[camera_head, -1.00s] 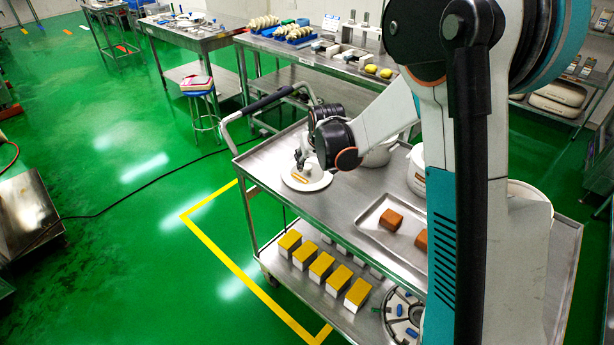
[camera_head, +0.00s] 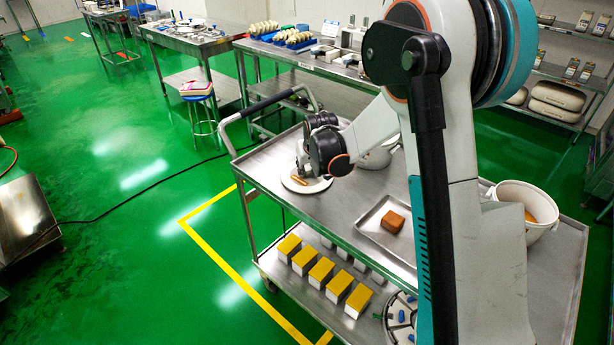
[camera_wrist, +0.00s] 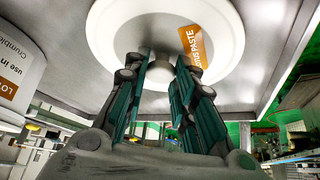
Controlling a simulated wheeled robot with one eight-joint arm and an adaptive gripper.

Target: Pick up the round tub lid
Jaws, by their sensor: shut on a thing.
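The round white tub lid (camera_head: 317,186) is near the left end of the steel cart's top, with an orange label (camera_head: 298,180) on it. In the wrist view the lid (camera_wrist: 108,42) faces me, and its label reads "PASTE" in part. My gripper (camera_head: 302,172) is above the lid, fingers pointing down to it. In the wrist view my gripper (camera_wrist: 163,62) has its two green-padded fingers on either side of the small knob (camera_wrist: 160,74) at the lid's middle, shut on it. I cannot tell whether the lid touches the cart top.
A white tub (camera_head: 376,158) stands behind my gripper, partly hidden by my arm. An open white tub (camera_head: 515,192) stands at the right. A tray (camera_head: 368,226) with a brown block (camera_head: 393,222) is nearer. Several yellow-topped boxes (camera_head: 321,268) are on the lower shelf.

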